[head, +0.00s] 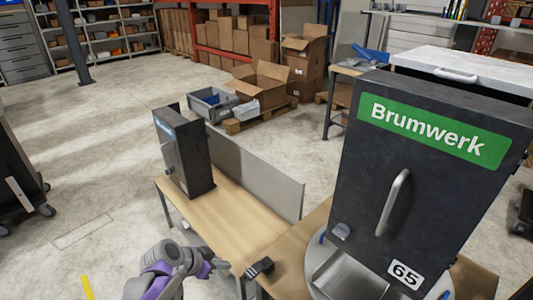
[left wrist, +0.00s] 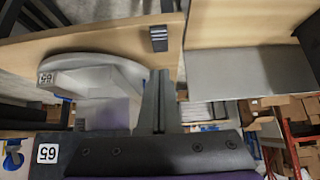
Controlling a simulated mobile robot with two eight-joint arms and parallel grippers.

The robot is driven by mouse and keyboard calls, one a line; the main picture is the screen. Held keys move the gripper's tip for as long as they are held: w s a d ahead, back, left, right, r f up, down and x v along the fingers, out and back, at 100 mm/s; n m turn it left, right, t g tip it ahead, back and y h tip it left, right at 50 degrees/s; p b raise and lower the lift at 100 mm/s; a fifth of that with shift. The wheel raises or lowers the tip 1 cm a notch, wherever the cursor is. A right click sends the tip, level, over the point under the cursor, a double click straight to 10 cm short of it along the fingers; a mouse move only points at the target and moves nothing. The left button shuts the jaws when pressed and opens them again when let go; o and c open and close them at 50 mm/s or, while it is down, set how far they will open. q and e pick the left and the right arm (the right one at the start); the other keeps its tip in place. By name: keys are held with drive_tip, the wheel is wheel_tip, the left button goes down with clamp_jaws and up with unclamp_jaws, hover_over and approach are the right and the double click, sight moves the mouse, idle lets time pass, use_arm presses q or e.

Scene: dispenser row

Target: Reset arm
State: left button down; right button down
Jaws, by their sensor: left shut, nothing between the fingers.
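My left arm comes in at the bottom left of the head view, grey with purple parts. Its left gripper end (head: 204,269) is low beside the front edge of the wooden table, and its fingers are not clear there. In the left wrist view the left gripper (left wrist: 156,90) has its fingers together with nothing between them. My right gripper is not in view.
A large dark Brumwerk dispenser (head: 425,150) marked 65 stands at right on a round base. A smaller dark dispenser (head: 184,155) stands on the wooden table (head: 235,215). A small black block (head: 258,268) lies near the table corner. A grey panel (head: 255,175) borders the table.

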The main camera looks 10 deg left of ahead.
use_arm(q)
drive_tip(key=s+d+r+n+y+p, duration=0.1)
drive_tip(key=s+r+n+y+p, duration=0.1)
drive_tip(key=s, duration=0.7)
drive_tip(key=s+d+r+n+g+y+p, duration=0.1)
drive_tip(key=s+r+n+y+p, duration=0.2)
drive_tip(key=s, duration=0.7)
wheel_tip(320, 180, up, 4)
drive_tip(key=n+p, duration=0.2)
drive_tip(key=shift+s+n, duration=0.15)
drive_tip(key=shift+n, duration=0.15)
drive_tip(key=shift+d+r, duration=0.1)
